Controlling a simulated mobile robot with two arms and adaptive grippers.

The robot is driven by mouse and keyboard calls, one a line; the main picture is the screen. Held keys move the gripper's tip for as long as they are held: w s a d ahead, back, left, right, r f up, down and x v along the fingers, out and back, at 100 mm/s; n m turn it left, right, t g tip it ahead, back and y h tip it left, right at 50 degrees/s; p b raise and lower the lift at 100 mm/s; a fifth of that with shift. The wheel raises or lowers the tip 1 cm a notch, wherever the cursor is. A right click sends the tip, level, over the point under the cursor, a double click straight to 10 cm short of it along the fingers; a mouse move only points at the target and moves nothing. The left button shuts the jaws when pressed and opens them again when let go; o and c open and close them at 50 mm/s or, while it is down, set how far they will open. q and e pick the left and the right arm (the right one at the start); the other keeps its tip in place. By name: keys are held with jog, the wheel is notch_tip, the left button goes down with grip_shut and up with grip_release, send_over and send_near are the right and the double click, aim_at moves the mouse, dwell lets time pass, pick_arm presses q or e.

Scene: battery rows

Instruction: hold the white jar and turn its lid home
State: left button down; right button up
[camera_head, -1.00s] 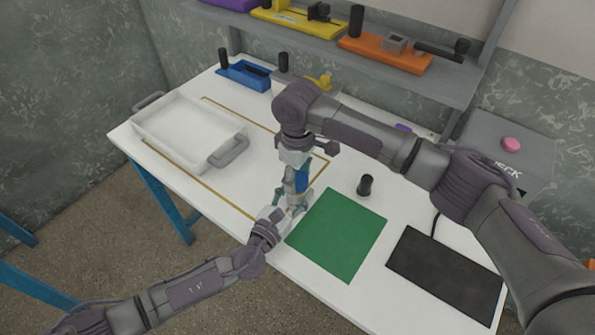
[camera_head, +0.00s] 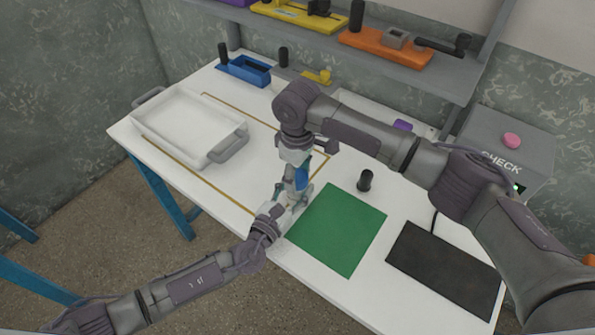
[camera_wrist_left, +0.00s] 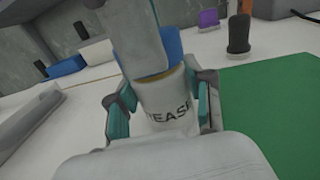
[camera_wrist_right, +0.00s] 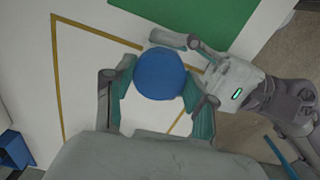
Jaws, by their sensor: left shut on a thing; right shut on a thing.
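The white jar (camera_wrist_left: 167,104), with dark lettering, stands upright between the fingers of my left gripper (camera_wrist_left: 163,108), which is shut on it from the side. In the head view the jar is mostly hidden by my grippers. The blue lid (camera_wrist_right: 159,74) sits on top of the jar; its edge also shows in the left wrist view (camera_wrist_left: 172,50). My right gripper (camera_wrist_right: 160,90) points down from above and is shut on the lid. A brownish-yellow band shows just under the lid in the left wrist view. I cannot tell how tightly the lid is seated.
A green mat (camera_head: 337,230) lies right of the jar, with a black pad (camera_head: 444,265) beyond it. A dark knobbed piece (camera_head: 365,181) stands behind the mat. A white tray (camera_head: 180,150) is at the left. The grey CHECK box (camera_head: 510,145) stands at the back right.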

jog(key=shift+f, duration=0.2)
jog(key=m, duration=0.6)
jog(key=shift+s+a, duration=0.1)
jog(key=shift+a, duration=0.05)
jog(key=m, duration=1.3)
jog(key=shift+a+m, duration=0.1)
jog(key=shift+m, duration=0.2)
jog(key=m, duration=0.2)
jog(key=shift+m, duration=0.3)
jog(key=m, duration=0.8)
jog(key=o, duration=0.8)
